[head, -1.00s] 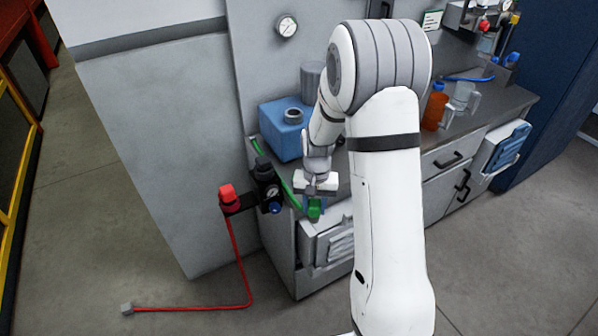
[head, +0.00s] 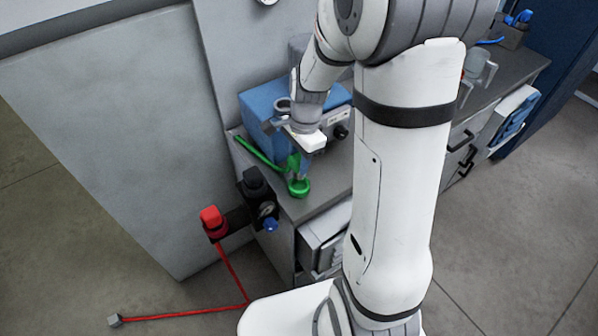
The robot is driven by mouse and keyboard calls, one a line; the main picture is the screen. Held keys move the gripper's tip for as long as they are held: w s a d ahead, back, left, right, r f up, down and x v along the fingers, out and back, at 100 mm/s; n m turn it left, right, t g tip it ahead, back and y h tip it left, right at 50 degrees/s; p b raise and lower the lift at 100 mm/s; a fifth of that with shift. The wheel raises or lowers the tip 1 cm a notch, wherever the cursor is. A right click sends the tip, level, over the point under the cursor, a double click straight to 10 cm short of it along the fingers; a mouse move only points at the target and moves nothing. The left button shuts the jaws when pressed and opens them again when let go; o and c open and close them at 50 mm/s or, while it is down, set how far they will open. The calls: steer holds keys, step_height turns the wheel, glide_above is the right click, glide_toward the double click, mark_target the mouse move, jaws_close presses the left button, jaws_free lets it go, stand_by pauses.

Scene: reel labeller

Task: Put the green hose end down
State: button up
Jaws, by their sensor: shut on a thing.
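The green hose end (head: 299,187) is a bright green fitting near the front left edge of the grey counter (head: 322,200). My gripper (head: 298,170) points down and is shut on it. The fitting is at or just above the counter top; I cannot tell whether it touches. The green hose (head: 258,153) runs along the counter's left side, in front of the blue box. My arm hides much of the counter to the right.
A blue box machine (head: 262,108) with a dark knob stands just behind my gripper. A regulator with a gauge (head: 264,209) and a red-capped valve (head: 212,220) sit at the counter's left front. A red line (head: 232,272) runs down to the floor.

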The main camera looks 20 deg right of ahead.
steer(key=shift+s+f, duration=0.1)
steer(key=shift+f, duration=2.65)
steer(key=shift+f, duration=0.25)
steer(key=o, duration=1.1)
steer(key=shift+r, duration=0.1)
steer(key=shift+c, duration=0.2)
steer(key=r, duration=0.4)
steer(key=d+r, duration=0.1)
steer(key=r, duration=0.7)
steer(key=shift+w+d, duration=0.2)
steer(key=shift+w, duration=0.05)
steer(key=s+r+n+t, duration=0.1)
steer(key=s+r+n, duration=0.3)
steer(key=s+n, duration=0.3)
steer(key=s+a+r+n+t+h, duration=0.1)
steer(key=s+r+n+t, duration=0.1)
steer(key=s+r+n, duration=0.2)
steer(key=shift+s+r+n+t, duration=0.3)
steer(key=shift+s+n, duration=1.5)
steer(key=shift+s, duration=0.1)
